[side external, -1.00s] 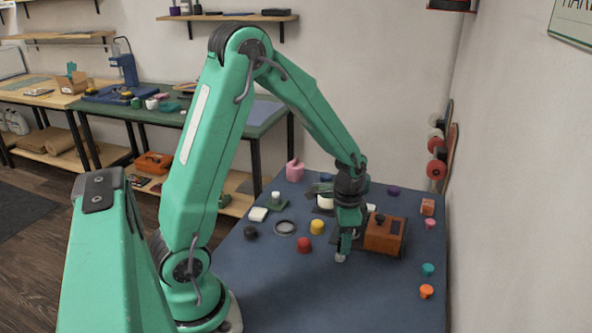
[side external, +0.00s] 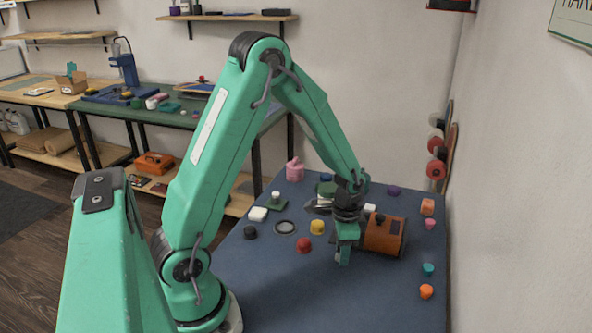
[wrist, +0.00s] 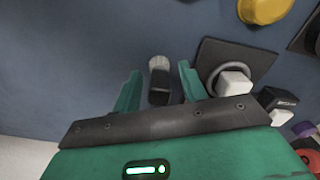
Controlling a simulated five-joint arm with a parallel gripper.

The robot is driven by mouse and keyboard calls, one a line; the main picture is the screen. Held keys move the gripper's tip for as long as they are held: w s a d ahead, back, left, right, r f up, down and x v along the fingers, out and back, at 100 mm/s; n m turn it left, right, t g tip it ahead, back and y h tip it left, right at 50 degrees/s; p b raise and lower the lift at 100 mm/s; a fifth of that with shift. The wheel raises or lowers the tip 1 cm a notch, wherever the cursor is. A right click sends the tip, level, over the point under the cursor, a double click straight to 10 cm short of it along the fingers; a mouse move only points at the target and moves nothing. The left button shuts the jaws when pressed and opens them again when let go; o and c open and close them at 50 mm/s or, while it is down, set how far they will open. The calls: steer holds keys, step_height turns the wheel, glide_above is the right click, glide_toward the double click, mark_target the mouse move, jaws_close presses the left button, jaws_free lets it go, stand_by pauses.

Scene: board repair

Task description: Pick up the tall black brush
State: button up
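The brush (wrist: 159,80), black with a pale grey end, stands between the two green fingers of my gripper (wrist: 160,88) in the wrist view. A gap shows on both sides of it, so the fingers are apart and not visibly touching it. There the brush is mostly or wholly hidden by the fingers.
The orange-brown box (side external: 384,236) is close right of my gripper. A red knob (side external: 303,245) and a yellow knob (side external: 317,227) stand to its left. A dark plate with a ring and white block (wrist: 235,80) lies right of the fingers. The front of the blue mat (side external: 300,295) is clear.

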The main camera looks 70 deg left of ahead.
jaws_close()
steer(key=shift+r, duration=0.1)
steer(key=shift+r, duration=0.8)
step_height(320, 180, up, 2)
steer(key=shift+r, duration=0.1)
steer(key=s+d+r, duration=0.4)
steer(key=d+r, duration=0.3)
steer(key=d, duration=0.3)
steer(key=shift+s+d, duration=0.2)
steer(key=shift+d, duration=0.2)
